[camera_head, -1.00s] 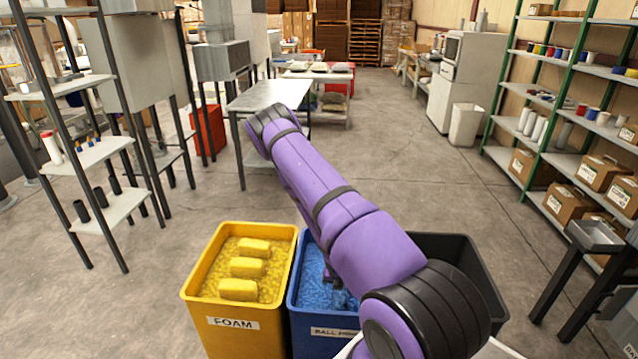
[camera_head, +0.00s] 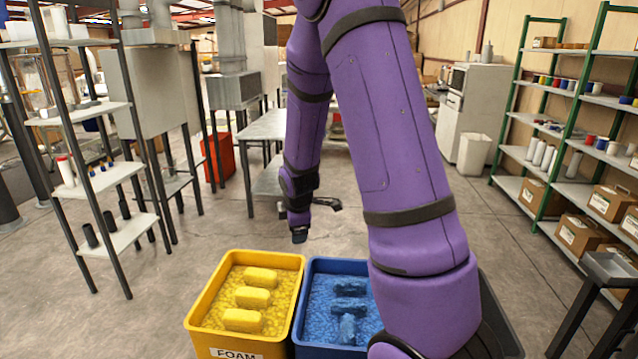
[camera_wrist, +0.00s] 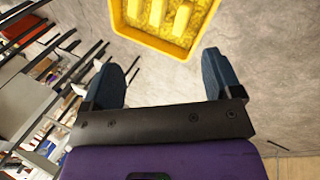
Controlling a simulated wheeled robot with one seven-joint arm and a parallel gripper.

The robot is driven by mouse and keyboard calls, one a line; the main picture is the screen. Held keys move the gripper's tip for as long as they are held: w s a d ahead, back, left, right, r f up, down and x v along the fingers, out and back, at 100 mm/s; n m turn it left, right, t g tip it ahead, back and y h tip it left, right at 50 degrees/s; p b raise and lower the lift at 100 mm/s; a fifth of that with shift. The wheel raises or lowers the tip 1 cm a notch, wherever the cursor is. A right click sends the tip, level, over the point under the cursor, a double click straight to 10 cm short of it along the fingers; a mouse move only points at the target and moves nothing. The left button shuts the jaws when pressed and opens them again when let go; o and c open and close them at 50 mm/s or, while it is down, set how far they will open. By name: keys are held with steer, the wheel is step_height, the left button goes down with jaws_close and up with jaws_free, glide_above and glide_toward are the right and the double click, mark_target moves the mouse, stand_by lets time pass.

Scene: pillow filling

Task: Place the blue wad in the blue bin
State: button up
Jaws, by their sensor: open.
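The blue bin (camera_head: 300,318) stands on the floor in the head view, its right side hidden behind my arm. It is filled with blue material, and blue wads (camera_head: 348,286) lie on top; the nearest one (camera_head: 347,328) looks lengthwise and slightly tilted. My gripper (camera_head: 317,220) hangs beyond the far rim of the bins in the head view, apart from them. In the wrist view my gripper (camera_wrist: 160,78) has its two dark fingers spread wide with nothing between them. The blue bin is not seen in the wrist view.
A yellow bin (camera_head: 194,326) labelled FOAM, with yellow blocks on top, stands left of the blue bin; it also shows in the wrist view (camera_wrist: 180,46). A dark bin (camera_head: 500,315) is mostly hidden at right. Shelving (camera_head: 108,180) stands left.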

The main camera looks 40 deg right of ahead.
steer(key=s+a+r+m, duration=0.2)
steer(key=a+r, duration=0.1)
steer(key=r, duration=0.3)
steer(key=s+a+r+m, duration=0.2)
steer(key=s+a+r, duration=0.1)
steer(key=r, duration=0.3)
steer(key=s+a+r+m, duration=0.2)
steer(key=s+a+r, duration=0.1)
steer(key=s, duration=0.4)
steer(key=s+a+r+m+y, duration=0.1)
steer(key=s+a+r+m, duration=0.2)
steer(key=s+r, duration=0.3)
steer(key=s+a+r+m+t+y, duration=0.1)
steer(key=s+a+r+m, duration=0.2)
steer(key=s, duration=0.5)
steer(key=shift+s+a+r, duration=0.25)
steer(key=shift+a+r, duration=0.25)
steer(key=shift+r, duration=0.35)
